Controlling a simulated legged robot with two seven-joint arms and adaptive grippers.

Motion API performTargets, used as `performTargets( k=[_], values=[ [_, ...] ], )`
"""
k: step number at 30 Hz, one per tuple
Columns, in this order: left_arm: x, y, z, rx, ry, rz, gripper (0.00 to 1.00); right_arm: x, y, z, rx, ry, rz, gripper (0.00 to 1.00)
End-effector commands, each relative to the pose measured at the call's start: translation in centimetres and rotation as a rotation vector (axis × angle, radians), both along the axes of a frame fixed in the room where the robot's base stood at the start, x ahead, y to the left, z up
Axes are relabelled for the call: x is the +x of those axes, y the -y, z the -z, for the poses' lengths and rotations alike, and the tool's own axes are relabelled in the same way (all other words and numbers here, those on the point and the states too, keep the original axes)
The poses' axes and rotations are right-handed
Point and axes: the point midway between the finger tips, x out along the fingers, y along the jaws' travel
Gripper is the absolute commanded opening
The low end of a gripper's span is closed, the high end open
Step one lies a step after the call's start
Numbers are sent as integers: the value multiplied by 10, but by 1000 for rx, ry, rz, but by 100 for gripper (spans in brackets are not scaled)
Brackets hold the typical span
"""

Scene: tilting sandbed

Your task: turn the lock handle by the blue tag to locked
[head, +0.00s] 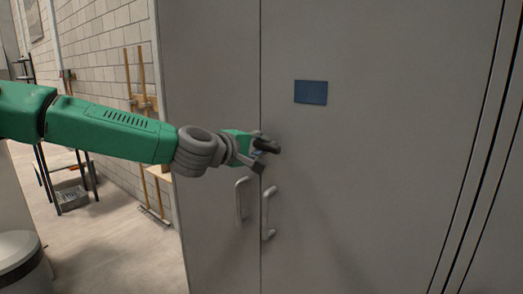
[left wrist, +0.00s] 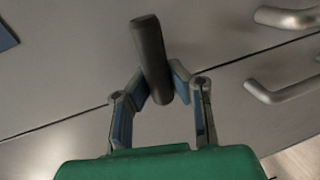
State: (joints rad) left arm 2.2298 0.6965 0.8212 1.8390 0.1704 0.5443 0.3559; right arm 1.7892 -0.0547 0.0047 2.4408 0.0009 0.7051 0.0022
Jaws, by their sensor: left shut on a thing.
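The blue tag (head: 311,92) is a flat rectangle on the right-hand grey door, and its edge shows in the left wrist view (left wrist: 6,36). The dark lock handle (head: 267,146) is below and left of the tag, near the seam between the doors. In the left wrist view the handle (left wrist: 150,50) is a dark bar between my fingers, a little tilted. My left gripper (head: 259,158) is shut on it, with blue pads (left wrist: 160,88) at both sides of its lower end. The handle's mount is hidden. My right gripper is out of view.
Two metal pull handles, the left one (head: 241,199) and the right one (head: 268,213), stand just below my gripper, either side of the door seam. A bin (head: 18,262) is at the lower left. Open floor (head: 110,250) lies left of the cabinet.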

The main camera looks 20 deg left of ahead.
Motion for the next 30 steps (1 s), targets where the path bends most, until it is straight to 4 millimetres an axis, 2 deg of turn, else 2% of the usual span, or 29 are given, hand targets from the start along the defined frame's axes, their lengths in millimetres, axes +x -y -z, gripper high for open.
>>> performTargets(
  k=[1, 21, 22, 24, 30],
  values=[
    [-1, 1, 10, -13, -20, 5, 0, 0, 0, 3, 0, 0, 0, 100],
    [-2, 2, 10, -63, -40, 7, 0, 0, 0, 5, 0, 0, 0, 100],
    [-2, 2, 10, -63, -40, 7, 19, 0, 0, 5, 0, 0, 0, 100],
    [-2, 2, 9, -62, -39, 7, 39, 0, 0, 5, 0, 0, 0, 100],
    [-2, 2, 5, -63, -32, 5, 39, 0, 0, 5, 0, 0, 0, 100]
  ],
)
